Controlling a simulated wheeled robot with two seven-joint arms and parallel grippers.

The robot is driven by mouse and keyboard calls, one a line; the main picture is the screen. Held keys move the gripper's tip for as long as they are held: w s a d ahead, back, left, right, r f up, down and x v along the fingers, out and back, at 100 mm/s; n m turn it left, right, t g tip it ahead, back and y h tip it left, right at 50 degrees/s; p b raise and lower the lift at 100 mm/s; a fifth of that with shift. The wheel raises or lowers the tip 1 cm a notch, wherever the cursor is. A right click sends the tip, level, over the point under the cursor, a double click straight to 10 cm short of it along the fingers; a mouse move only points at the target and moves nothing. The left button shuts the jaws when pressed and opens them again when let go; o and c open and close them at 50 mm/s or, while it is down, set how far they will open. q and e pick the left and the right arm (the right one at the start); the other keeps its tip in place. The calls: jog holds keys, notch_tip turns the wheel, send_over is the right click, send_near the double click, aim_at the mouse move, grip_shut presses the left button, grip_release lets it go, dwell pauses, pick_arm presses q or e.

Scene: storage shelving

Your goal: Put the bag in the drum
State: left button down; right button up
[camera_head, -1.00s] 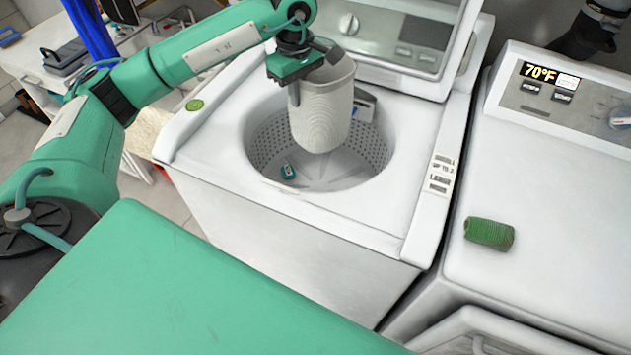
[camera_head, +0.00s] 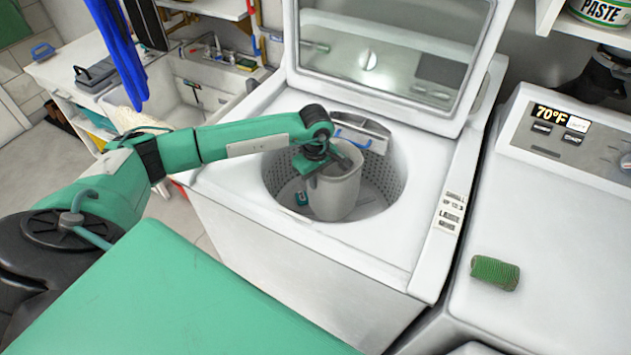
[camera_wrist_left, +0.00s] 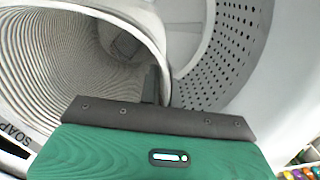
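The bag (camera_head: 334,194) is a pale grey, ribbed, open-topped container. It stands roughly upright inside the washer's perforated drum (camera_head: 385,180), its rim near the height of the drum opening. My left gripper (camera_head: 328,163) is at its rim, shut on the wall. In the left wrist view the bag's ribbed inside (camera_wrist_left: 50,62) fills the left, with one dark finger reaching into it, and the drum's holed wall (camera_wrist_left: 235,45) lies to the right. Whether the bag's base touches the drum floor is hidden. My right gripper is not in view.
The washer's lid (camera_head: 395,45) stands open behind the drum. A small teal item (camera_head: 301,198) lies on the drum floor left of the bag. A blue-handled piece (camera_head: 352,138) sits at the drum's back edge. A green roll (camera_head: 495,272) lies on the neighbouring machine.

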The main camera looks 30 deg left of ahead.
pick_arm(q)
jog(key=shift+f, duration=0.85)
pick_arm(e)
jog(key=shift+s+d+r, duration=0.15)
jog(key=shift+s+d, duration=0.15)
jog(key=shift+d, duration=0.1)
pick_arm(q)
jog(key=shift+f, duration=0.1)
jog(key=shift+f+b, duration=0.35)
jog(key=shift+b, duration=0.15)
jog(key=shift+f, duration=0.2)
jog(key=c, duration=1.6)
grip_release()
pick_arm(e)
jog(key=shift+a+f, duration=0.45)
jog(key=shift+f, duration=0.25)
pick_arm(q)
jog(key=shift+r, duration=0.1)
